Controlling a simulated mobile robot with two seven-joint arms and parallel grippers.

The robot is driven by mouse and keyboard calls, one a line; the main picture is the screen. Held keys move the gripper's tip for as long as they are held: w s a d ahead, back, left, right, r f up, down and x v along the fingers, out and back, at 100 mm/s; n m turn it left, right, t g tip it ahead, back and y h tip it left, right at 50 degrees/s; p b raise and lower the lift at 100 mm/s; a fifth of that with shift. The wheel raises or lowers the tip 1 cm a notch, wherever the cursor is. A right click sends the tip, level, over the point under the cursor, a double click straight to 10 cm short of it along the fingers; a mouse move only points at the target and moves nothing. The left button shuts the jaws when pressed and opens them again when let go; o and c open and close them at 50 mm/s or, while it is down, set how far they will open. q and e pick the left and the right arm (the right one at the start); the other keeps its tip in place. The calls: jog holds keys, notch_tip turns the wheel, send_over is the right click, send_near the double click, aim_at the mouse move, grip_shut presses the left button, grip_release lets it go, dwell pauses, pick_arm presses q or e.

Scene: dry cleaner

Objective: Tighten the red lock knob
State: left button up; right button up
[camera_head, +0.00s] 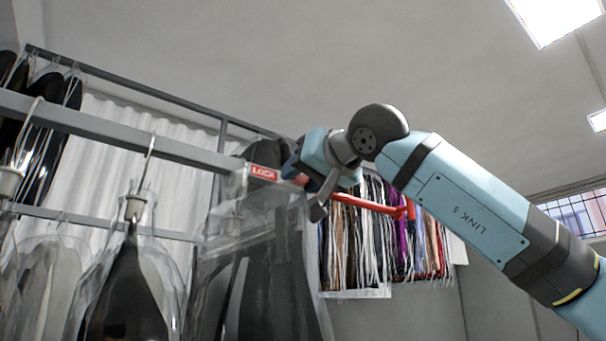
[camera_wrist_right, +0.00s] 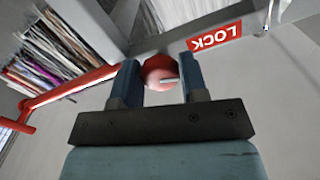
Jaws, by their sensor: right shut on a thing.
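The red lock knob (camera_wrist_right: 160,72) sits between the two fingers of my right gripper (camera_wrist_right: 160,80) in the right wrist view, with a finger close on each side. My right gripper (camera_head: 299,172) is shut on it. In the head view only a small bit of red shows at the fingertips, beside the red LOCK label (camera_head: 265,173) on the grey rail. The label also shows upside down in the wrist view (camera_wrist_right: 215,36), just beside the knob. A light slot or mark shows on the knob's face. My left gripper is not in view.
A red bar (camera_head: 365,203) runs behind and below my right gripper. Bagged garments (camera_head: 130,290) hang at left from the grey rail (camera_head: 110,130), close to the gripper. A rack of colourful clothes (camera_head: 385,240) hangs behind. The space above is clear.

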jog(key=m, duration=0.3)
jog(key=shift+m, duration=0.3)
jog(key=m+b, duration=0.1)
jog(key=m, duration=0.3)
jog(key=shift+m+b, duration=0.3)
jog(key=m+b, duration=0.1)
jog(key=m, duration=0.5)
jog(key=shift+b, duration=0.4)
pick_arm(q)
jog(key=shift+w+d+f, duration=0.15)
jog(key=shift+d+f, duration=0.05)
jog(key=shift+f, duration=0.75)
pick_arm(e)
jog(key=shift+a+m, duration=0.1)
jog(key=shift+m, duration=0.3)
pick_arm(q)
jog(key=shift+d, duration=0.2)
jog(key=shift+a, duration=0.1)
pick_arm(e)
jog(key=o, duration=0.9)
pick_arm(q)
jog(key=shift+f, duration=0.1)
